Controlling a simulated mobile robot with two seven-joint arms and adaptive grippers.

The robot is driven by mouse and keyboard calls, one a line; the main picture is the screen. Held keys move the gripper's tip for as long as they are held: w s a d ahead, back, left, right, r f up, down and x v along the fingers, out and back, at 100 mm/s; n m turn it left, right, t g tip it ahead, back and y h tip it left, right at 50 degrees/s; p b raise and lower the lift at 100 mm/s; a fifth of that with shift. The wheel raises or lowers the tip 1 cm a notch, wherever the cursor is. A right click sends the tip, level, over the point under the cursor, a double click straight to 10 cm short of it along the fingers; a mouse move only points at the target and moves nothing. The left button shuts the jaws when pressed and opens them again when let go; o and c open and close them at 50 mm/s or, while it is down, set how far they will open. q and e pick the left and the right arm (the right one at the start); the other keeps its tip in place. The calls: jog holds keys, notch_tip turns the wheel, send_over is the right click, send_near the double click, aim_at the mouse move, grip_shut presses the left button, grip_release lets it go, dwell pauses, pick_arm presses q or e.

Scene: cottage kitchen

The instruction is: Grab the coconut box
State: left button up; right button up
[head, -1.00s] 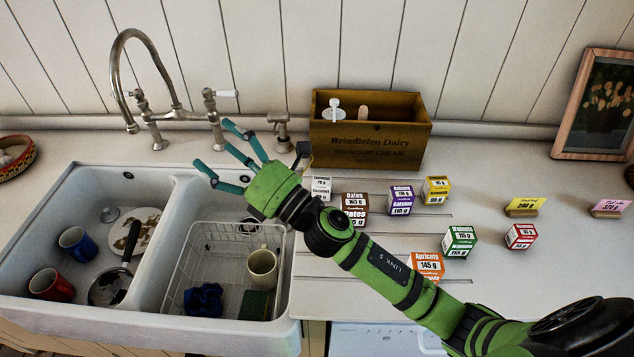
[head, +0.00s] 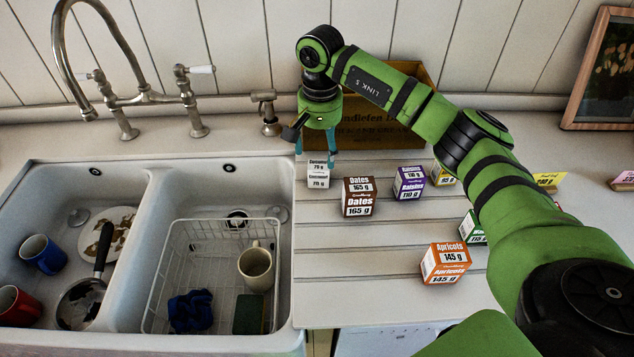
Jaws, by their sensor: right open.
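The coconut box (head: 318,175) is a small white and grey box with dark lettering. It stands on the drainboard just right of the sink, at the left end of the row of small boxes. My right gripper (head: 316,157) points down from above with its teal fingers open. The fingertips are at the box's upper part, one near each side; whether they touch it I cannot tell. The box's back is hidden by the gripper. My left gripper is not in view.
The brown dates box (head: 357,197) stands close by to the right, then the purple raisins box (head: 409,184). The orange apricots box (head: 445,263) is nearer the front. A wooden crate (head: 375,133) stands behind my arm. The double sink (head: 150,250) lies left.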

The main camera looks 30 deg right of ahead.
aim_at(319, 166)
jog(key=shift+a+f, duration=0.1)
jog(key=shift+f, duration=0.4)
jog(key=shift+s+f, duration=0.15)
jog(key=shift+f, duration=0.05)
jog(key=shift+f+p, duration=0.65)
jog(key=shift+f, duration=0.15)
jog(key=f, duration=0.1)
jog(key=f+p, duration=0.2)
jog(key=f, duration=0.1)
jog(key=shift+s+a+f, duration=0.1)
jog(key=shift+s+a, duration=0.15)
jog(key=shift+f, duration=0.45)
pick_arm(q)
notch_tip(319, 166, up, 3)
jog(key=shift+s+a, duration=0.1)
pick_arm(e)
jog(key=c, duration=1.4)
